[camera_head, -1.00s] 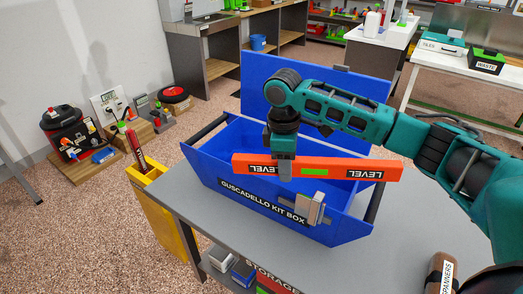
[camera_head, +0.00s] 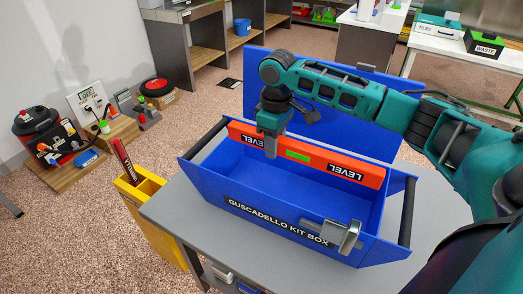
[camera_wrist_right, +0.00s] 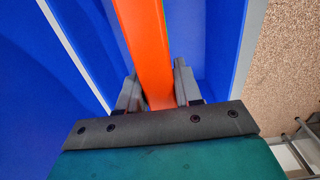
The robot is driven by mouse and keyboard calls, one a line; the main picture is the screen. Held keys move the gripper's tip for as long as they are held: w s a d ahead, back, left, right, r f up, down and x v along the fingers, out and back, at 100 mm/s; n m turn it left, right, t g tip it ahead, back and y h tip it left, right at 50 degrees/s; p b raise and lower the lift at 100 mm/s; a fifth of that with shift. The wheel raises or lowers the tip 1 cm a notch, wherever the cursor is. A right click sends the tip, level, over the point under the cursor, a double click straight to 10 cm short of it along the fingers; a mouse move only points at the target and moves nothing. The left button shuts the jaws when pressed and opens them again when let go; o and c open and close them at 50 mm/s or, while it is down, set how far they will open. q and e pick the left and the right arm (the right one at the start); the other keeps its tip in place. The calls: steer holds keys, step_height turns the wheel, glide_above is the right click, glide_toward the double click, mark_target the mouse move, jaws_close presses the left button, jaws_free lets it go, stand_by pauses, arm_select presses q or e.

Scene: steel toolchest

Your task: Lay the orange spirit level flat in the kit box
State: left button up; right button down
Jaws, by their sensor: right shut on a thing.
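The orange spirit level (camera_head: 330,165) has black LEVEL labels and a green window. It stands on edge along the back of the open blue kit box (camera_head: 235,196), near the back wall and lid. My right gripper (camera_head: 271,150) is shut on it left of its middle, from above. In the right wrist view the orange level (camera_wrist_right: 145,45) passes between the two fingers of the gripper (camera_wrist_right: 157,95). Whether its lower edge touches the box floor cannot be told. My left gripper is not in view.
The kit box stands on a grey table (camera_head: 185,205) with its lid open at the back and a metal latch (camera_head: 338,235) on its front. A yellow bin (camera_head: 150,205) stands left of the table. The box floor in front of the level is clear.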

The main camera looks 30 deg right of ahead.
steer(key=f, duration=0.1)
steer(key=w+f, duration=0.1)
steer(key=shift+f, duration=0.3)
glide_above(272, 188)
steer(key=s+a, duration=0.2)
step_height(272, 188, down, 5)
steer(key=f+b, duration=0.2)
steer(key=b, duration=0.1)
steer(key=f+b, duration=0.6)
steer(key=shift+w+d+f+b, duration=0.1)
steer(key=shift+d+f+b, duration=0.15)
steer(key=shift+b, duration=0.15)
steer(key=shift+f+b, duration=0.35)
steer(key=shift+b, duration=0.15)
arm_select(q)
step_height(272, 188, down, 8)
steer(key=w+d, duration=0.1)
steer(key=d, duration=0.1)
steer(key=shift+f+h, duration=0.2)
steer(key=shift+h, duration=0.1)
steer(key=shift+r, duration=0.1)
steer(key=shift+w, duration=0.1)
arm_select(e)
steer(key=shift+f, duration=0.3)
